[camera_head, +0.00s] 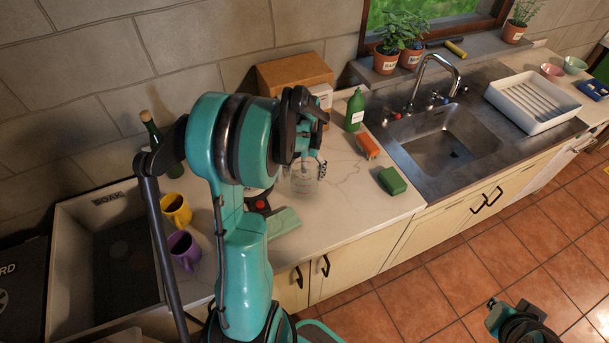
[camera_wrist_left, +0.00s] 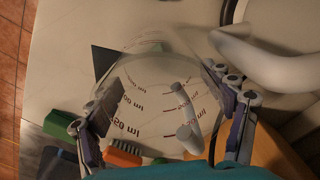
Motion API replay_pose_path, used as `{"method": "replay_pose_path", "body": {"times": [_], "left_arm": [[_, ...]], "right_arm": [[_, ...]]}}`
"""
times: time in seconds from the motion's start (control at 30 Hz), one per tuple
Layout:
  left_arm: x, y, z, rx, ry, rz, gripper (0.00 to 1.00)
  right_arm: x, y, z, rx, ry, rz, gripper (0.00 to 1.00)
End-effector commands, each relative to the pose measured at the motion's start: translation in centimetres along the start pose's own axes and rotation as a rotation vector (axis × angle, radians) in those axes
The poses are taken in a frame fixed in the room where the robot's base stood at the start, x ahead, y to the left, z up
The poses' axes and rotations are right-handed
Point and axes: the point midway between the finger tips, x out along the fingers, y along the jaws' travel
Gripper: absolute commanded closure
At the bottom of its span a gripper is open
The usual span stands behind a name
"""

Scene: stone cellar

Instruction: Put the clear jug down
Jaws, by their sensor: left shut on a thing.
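The clear jug (camera_head: 304,180) is a see-through vessel with red volume marks, over the pale counter (camera_head: 345,190) left of the sink. My left gripper (camera_head: 309,162) is above it, with fingers reaching down to its upper part. In the left wrist view my left gripper (camera_wrist_left: 168,118) has a finger on either side of the jug (camera_wrist_left: 150,95) and is shut on it. I cannot tell whether the jug's base touches the counter. My right gripper (camera_head: 515,322) is low at the right over the tiled floor, far from the jug; its fingers are unclear.
A green bottle (camera_head: 355,110), orange brush (camera_head: 367,146) and green sponge (camera_head: 392,181) stand or lie right of the jug. A pale green cloth (camera_head: 284,222), yellow mug (camera_head: 177,209) and purple mug (camera_head: 184,249) are left. Bare counter lies between jug and sponge.

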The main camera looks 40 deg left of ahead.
Motion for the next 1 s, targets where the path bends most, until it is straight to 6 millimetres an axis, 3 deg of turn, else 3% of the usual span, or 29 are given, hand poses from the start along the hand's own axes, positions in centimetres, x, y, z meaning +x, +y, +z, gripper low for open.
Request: {"method": "replay_pose_path", "body": {"times": [0.1,0.47,0.5,0.57,1.0], "left_arm": [[1.9,0.0,0.0,0.000,0.000,0.000,0.56],[2.3,0.0,0.0,0.000,0.000,0.000,0.56],[2.4,0.0,0.0,0.000,0.000,0.000,0.17],[2.2,0.0,0.0,0.000,0.000,0.000,0.01],[1.7,0.0,0.0,0.000,0.000,0.000,0.00]], "right_arm": [[0.5,0.0,0.3,0.000,0.000,0.000,1.00],[0.7,0.0,0.5,0.000,0.000,0.000,1.00],[0.7,0.0,0.5,0.000,0.000,0.000,1.00],[0.6,0.0,0.5,0.000,0.000,0.000,1.00],[0.2,0.0,0.2,0.000,0.000,0.000,1.00]]}}
